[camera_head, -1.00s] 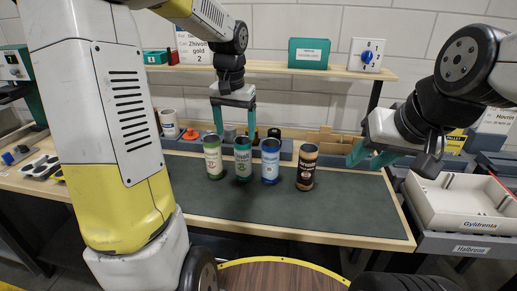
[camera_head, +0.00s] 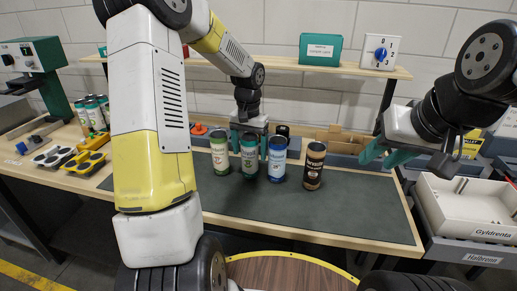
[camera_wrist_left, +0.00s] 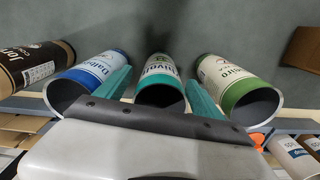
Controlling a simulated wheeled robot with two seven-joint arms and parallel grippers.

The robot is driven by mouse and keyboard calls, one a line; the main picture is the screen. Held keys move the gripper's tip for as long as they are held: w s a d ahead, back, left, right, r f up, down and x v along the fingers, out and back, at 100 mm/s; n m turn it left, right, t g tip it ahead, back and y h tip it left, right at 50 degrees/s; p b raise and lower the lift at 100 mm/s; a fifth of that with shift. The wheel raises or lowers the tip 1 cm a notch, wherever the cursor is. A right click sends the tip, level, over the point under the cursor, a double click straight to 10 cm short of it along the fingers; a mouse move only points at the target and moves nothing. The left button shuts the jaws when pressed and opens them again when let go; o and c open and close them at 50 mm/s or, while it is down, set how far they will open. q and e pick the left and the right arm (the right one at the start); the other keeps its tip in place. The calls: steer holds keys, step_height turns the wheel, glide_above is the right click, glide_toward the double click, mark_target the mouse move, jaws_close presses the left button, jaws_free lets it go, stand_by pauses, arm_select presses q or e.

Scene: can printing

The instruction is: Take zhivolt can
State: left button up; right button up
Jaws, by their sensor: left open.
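The zhivolt can (camera_head: 249,160) is teal with a white label and stands upright on the dark mat, second from left in a row. My left gripper (camera_head: 250,147) is open, with teal fingers either side of its upper part. In the left wrist view the zhivolt can (camera_wrist_left: 160,82) lies between the two spread fingers (camera_wrist_left: 160,90), its open end toward the gripper; contact cannot be told. My right gripper (camera_head: 386,156) is open and empty, right of the row above the mat's right side.
Close by stand a green can (camera_head: 220,158) on the left, then a blue can (camera_head: 277,165) and a black-brown can (camera_head: 312,170) on the right. Grey bins line the bench back. The mat's front (camera_head: 330,215) is clear. A white tray (camera_head: 455,205) stands at right.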

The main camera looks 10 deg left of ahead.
arm_select(q)
steer(key=c, duration=1.4)
steer(key=shift+r, duration=0.15)
